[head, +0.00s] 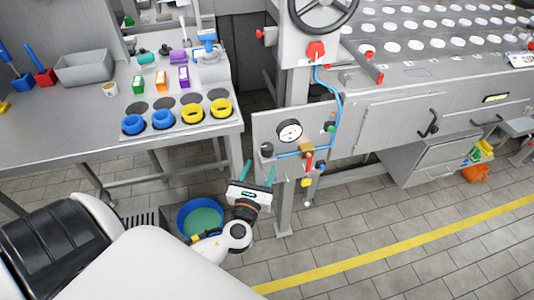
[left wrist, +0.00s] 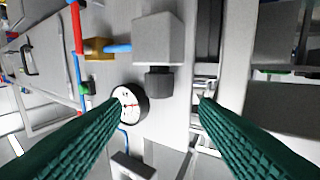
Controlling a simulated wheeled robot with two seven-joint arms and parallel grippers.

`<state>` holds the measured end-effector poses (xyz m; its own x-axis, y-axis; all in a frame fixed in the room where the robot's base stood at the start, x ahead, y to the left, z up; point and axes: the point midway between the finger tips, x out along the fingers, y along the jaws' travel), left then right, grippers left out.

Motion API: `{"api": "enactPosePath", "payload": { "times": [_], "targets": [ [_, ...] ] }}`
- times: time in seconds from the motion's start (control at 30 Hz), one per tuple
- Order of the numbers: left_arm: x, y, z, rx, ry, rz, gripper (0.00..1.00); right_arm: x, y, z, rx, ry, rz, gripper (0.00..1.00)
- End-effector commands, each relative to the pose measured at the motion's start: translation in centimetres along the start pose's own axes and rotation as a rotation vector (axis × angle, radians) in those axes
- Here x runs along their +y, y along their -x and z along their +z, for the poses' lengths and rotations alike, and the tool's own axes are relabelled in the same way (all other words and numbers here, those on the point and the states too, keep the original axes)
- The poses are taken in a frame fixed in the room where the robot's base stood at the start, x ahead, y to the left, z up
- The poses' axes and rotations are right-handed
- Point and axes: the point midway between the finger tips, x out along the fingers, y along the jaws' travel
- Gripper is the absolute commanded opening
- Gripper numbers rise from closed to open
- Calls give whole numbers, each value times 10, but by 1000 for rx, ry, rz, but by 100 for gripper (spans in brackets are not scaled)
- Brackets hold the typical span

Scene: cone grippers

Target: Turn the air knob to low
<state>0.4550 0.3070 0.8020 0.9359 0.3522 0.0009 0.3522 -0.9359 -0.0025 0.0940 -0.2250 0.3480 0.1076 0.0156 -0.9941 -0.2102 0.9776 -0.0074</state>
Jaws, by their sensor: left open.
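The air knob (head: 266,149) is a small black knob at the left side of the grey machine panel. In the left wrist view the black knob (left wrist: 158,82) sits against a grey block (left wrist: 158,38). My left gripper (head: 259,173) is open and empty, below and slightly left of the knob in the head view. In the left wrist view its two teal ribbed fingers (left wrist: 162,97) stand either side of the knob's place in the picture, apart from it. The round white gauge (head: 290,131) is beside the knob. The knob's setting cannot be read. My right gripper is not in view.
A brass fitting (head: 306,150) with blue and red pipes is right of the knob. A steel table (head: 70,128) with yellow and blue rings stands at the left. A blue tub (head: 183,221) is on the floor beside my left arm. Tiled floor is open at the right.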

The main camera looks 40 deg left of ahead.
Motion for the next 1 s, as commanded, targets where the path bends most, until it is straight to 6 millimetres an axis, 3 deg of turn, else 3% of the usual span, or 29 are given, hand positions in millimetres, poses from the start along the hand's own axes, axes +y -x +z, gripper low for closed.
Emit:
{"api": "enactPosePath", "payload": {
  "times": [0.1,0.33,0.77,1.0],
  "targets": [
    [0,-26,-2,2,0,0,55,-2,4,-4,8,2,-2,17],
    [0,-59,0,0,2,-1,55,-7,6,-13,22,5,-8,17],
    [0,-68,0,-2,3,0,55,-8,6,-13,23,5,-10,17],
    [0,-68,1,-2,3,0,16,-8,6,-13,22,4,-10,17]
  ]
}}
